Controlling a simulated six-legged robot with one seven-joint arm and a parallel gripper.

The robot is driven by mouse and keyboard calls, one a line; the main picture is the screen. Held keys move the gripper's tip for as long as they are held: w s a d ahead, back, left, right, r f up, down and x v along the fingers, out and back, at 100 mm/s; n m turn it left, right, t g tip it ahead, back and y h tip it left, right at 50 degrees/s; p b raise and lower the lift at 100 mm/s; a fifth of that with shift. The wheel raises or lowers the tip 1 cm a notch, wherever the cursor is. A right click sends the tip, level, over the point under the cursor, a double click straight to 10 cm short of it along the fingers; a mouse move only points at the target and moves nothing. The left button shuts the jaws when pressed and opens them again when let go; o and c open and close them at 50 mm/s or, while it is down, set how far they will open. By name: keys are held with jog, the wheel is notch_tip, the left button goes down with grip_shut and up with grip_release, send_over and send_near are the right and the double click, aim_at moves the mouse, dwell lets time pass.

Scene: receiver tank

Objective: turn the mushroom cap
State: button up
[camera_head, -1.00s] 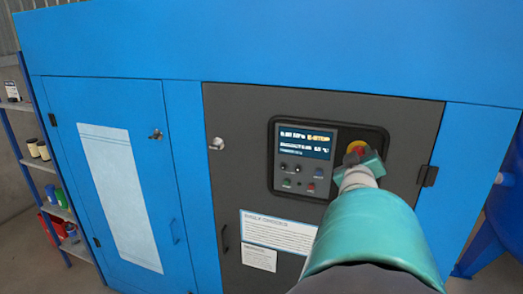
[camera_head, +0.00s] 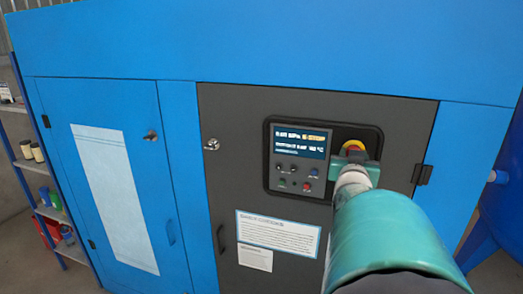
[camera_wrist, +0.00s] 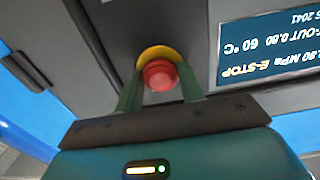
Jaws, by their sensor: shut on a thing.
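The mushroom cap (camera_wrist: 160,75) is a red round button on a yellow ring, seen in the wrist view between the two green fingers. In the head view the red and yellow cap (camera_head: 353,147) shows just above my gripper, partly hidden by it. It sits at the right of the dark control panel (camera_head: 272,187). My gripper (camera_wrist: 160,92) is shut on the cap, one finger on each side. In the head view my gripper (camera_head: 352,160) covers the lower part of the cap.
A lit display (camera_head: 302,141) reading E-STOP is left of the cap, with small knobs and buttons below it. A black latch (camera_head: 423,175) is on the grey door's right edge. A shelf (camera_head: 40,160) stands at far left, a blue tank (camera_head: 500,220) at right.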

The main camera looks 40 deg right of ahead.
jog(key=shift+f+m, duration=0.1)
jog(key=shift+m, duration=0.6)
jog(key=o, duration=1)
jog(key=shift+a, duration=0.15)
